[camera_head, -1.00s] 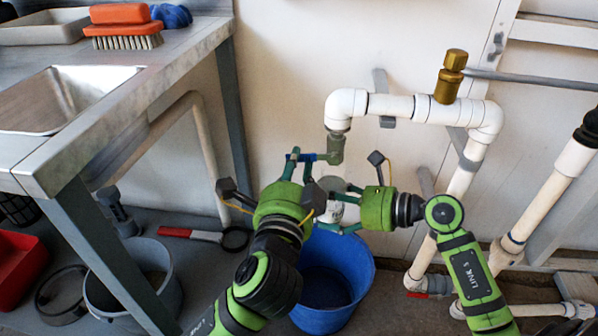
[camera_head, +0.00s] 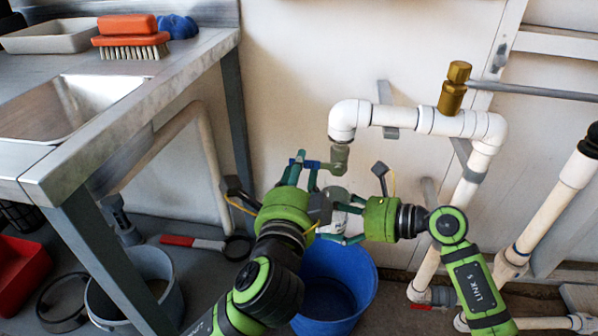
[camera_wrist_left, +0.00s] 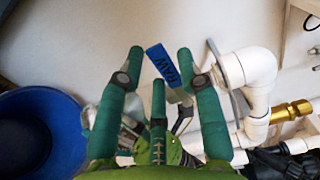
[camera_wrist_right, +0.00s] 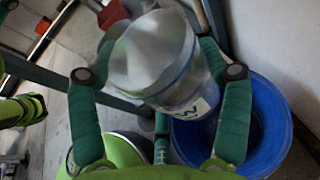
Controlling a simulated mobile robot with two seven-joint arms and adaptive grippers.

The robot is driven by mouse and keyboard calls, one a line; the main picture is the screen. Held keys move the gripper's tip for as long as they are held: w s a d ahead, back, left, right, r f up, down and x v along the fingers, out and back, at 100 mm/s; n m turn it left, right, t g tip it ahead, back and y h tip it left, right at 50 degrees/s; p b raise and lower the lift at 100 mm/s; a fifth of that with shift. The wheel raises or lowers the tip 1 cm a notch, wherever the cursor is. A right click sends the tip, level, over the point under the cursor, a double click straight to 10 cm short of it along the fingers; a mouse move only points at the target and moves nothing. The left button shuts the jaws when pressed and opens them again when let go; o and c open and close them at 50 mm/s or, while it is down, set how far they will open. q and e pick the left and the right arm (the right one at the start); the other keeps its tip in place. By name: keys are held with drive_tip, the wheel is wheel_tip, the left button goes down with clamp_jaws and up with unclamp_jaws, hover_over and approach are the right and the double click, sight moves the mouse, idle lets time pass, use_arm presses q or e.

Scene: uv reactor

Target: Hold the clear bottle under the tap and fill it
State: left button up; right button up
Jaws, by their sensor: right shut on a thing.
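The tap (camera_head: 340,157) hangs from the white pipe's left end, with a blue lever (camera_head: 311,165) pointing left. The lever, marked RAW (camera_wrist_left: 163,66), shows in the left wrist view between the fingers of my left gripper (camera_wrist_left: 160,58). That gripper (camera_head: 306,170) is open, with a gap beside the lever. My right gripper (camera_head: 342,214) is shut on the clear bottle (camera_head: 338,194), just below the tap and partly hidden by the left hand. The bottle (camera_wrist_right: 150,60) fills the space between its fingers (camera_wrist_right: 150,72) in the right wrist view. I cannot tell whether water runs.
A blue bucket (camera_head: 340,305) stands on the floor below the bottle. A brass fitting (camera_head: 454,88) rises from the white pipe (camera_head: 415,118) at right. A metal sink bench (camera_head: 120,120) is at left, with a grey bucket (camera_head: 165,300) beneath it.

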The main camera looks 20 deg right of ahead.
use_arm(q)
drive_tip(key=v, duration=1.2)
wheel_tip(320, 180, down, 3)
drive_tip(key=shift+r+b, duration=0.25)
drive_tip(key=shift+b, duration=0.95)
use_arm(e)
drive_tip(key=s+d, duration=0.4)
drive_tip(key=s, duration=0.7)
drive_tip(key=shift+d+f, duration=0.3)
drive_tip(key=shift+f, duration=0.15)
